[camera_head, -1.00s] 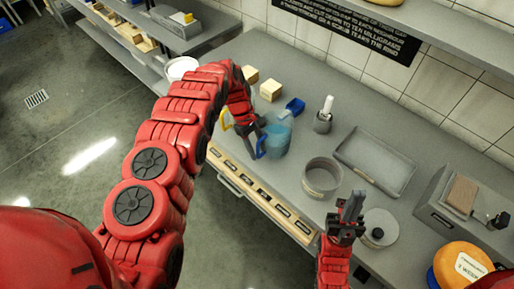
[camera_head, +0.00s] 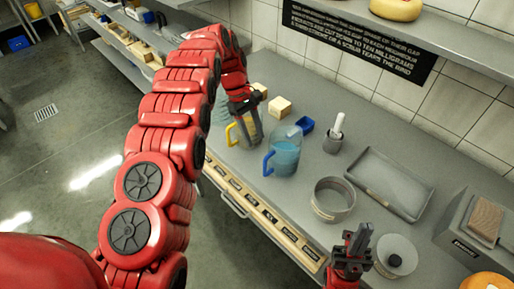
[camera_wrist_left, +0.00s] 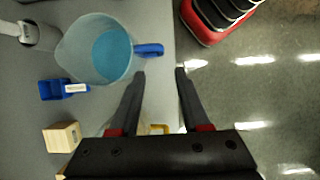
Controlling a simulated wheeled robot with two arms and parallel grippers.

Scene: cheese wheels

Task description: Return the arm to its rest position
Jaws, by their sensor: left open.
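My left arm reaches in from the left in the head view. My left gripper (camera_head: 246,108) is above the counter by a pitcher with a yellow handle (camera_head: 233,132). In the left wrist view its two fingers (camera_wrist_left: 160,72) are apart with nothing between them. A clear pitcher of blue liquid (camera_head: 285,153) with a blue handle stands upright on the counter, apart from the fingers; it also shows in the left wrist view (camera_wrist_left: 92,48). My right gripper (camera_head: 357,240) is near the counter's front edge, beside a round lid; its finger gap is unclear.
On the counter (camera_head: 310,180) are wooden blocks (camera_head: 279,106), a blue scoop (camera_head: 305,125), a mortar with pestle (camera_head: 334,139), a round pan (camera_head: 332,199), a grey tray (camera_head: 390,183) and a lid (camera_head: 396,256). Open floor (camera_head: 60,150) lies at the left.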

